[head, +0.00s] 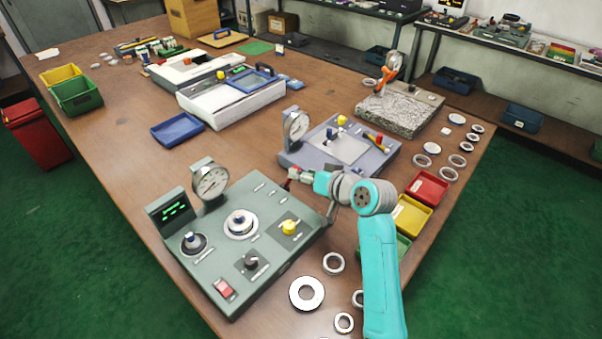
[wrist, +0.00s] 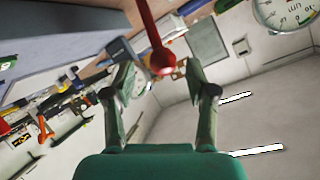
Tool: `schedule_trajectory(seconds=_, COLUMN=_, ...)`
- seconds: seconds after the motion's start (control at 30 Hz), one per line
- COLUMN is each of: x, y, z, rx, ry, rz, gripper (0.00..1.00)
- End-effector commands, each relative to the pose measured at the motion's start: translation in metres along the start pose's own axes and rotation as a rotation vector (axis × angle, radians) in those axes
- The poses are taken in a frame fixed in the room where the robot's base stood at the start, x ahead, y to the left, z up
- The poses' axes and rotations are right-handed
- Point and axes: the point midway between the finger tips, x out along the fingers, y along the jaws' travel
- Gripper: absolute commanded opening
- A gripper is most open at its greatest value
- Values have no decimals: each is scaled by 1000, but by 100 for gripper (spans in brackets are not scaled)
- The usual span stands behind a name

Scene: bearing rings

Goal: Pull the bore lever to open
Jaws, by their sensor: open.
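The bore lever (wrist: 150,25) is a red rod with a round red knob (wrist: 162,61) at its end, coming down from the top of the wrist view. My gripper (wrist: 160,75) is open, with one green finger on each side of the knob. I cannot tell whether either finger touches it. My wrist hides some of that edge.
A dial gauge (head: 211,181) and a green-lit display (head: 172,212) stand on the station. A second grey station (head: 300,158) is close behind my gripper. Red (head: 428,188) and yellow (head: 411,216) bins and loose rings (head: 307,293) lie to the right and front.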

Motion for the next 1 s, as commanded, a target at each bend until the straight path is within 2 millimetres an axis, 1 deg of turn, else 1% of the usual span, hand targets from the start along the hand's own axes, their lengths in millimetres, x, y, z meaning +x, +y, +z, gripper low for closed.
schedule_trajectory(seconds=0.03, x=-10, y=1, z=0, rx=1, ry=2, rz=2, gripper=56)
schedule_trajectory(seconds=0.3, x=-64, y=2, z=0, rx=0, ry=1, rz=3, gripper=56)
schedule_trajectory(seconds=0.4, x=-79, y=1, z=1, rx=0, ry=0, rz=2, gripper=56)
schedule_trajectory(seconds=0.5, x=-90, y=2, z=1, rx=1, ry=0, rz=3, gripper=56)
schedule_trajectory(seconds=0.7, x=-99, y=1, z=1, rx=1, ry=-2, rz=2, gripper=56)
schedule_trajectory(seconds=1.0, x=-99, y=1, z=1, rx=1, ry=-2, rz=2, gripper=56)
